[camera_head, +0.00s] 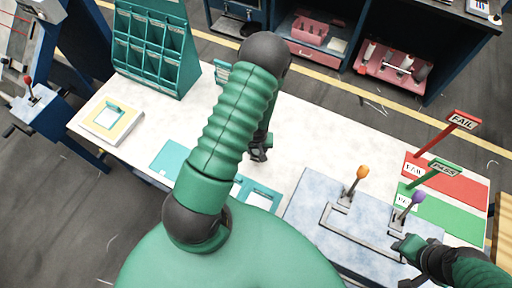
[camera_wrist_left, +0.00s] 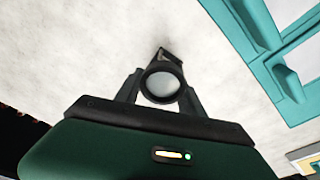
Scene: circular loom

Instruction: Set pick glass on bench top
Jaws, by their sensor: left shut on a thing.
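In the left wrist view, the pick glass (camera_wrist_left: 162,84) is a dark ring with a clear round lens and a dark part at its far side. My left gripper (camera_wrist_left: 160,92) is shut on it, one finger on each side, over the pale bench top (camera_wrist_left: 95,60). I cannot tell whether the glass touches the surface. In the head view my left gripper (camera_head: 259,153) is over the middle of the white bench top (camera_head: 315,135), and the glass is too small and dark to make out. My right gripper (camera_head: 408,247) is at the lower right, near the purple-knobbed lever; its jaws are unclear.
A teal pigeonhole rack (camera_head: 150,50) and a yellow-edged pad (camera_head: 110,120) stand at the left. A grey-blue plate with an orange-knobbed lever (camera_head: 355,180) and purple-knobbed lever (camera_head: 412,205) lies right. Red FAIL (camera_head: 460,175) and green PASS (camera_head: 445,215) areas lie beyond. Clear bench surrounds my left gripper's right side.

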